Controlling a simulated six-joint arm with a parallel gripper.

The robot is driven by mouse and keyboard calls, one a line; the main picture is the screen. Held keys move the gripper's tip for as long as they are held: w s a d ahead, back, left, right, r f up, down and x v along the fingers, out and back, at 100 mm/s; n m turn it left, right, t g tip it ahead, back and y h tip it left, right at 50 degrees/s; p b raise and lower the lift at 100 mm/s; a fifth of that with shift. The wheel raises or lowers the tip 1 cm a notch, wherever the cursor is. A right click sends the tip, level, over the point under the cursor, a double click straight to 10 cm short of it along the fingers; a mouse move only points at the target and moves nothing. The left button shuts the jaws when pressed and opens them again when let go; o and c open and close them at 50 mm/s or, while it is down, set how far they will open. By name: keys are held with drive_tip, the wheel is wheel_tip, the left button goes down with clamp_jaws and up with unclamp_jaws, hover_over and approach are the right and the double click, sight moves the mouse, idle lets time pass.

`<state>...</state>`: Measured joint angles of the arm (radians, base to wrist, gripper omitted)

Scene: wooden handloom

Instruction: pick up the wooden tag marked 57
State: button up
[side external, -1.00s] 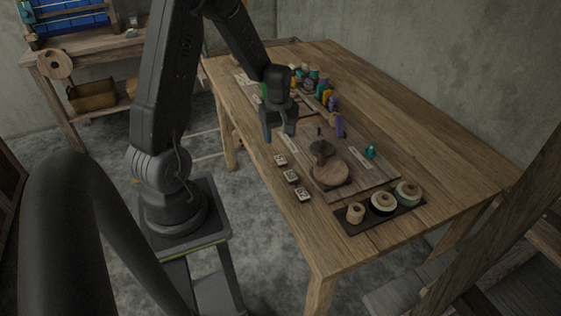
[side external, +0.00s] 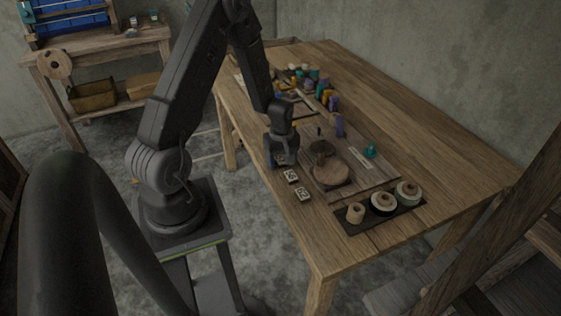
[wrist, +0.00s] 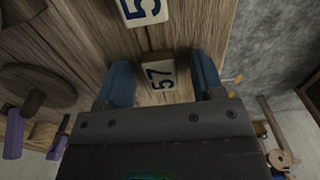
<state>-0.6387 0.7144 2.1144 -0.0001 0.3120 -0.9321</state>
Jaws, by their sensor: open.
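The wooden tag marked 57 (wrist: 158,76) lies on the table top, and in the wrist view it sits between my two blue fingers with a gap on both sides. My gripper (wrist: 162,84) is open and holds nothing. In the side external view my gripper (side external: 281,163) is low over the near left edge of the table, and it hides the 57 tag there. A second tag (wrist: 143,10), with a 5 and a cut-off digit, lies just beyond it. Two tags show in the side view, a nearer one (side external: 302,194) and one beside my gripper (side external: 291,176).
A round wooden piece (side external: 330,173) stands on a board to the right of my gripper. A dark tray (side external: 371,221) with three spools is at the front. Several coloured pieces stand farther back. The table's right side is clear.

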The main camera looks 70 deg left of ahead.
drive_tip(key=shift+c, duration=0.3)
drive_tip(key=c, duration=0.9)
drive_tip(key=shift+c, duration=0.2)
drive_tip(key=shift+r, duration=0.15)
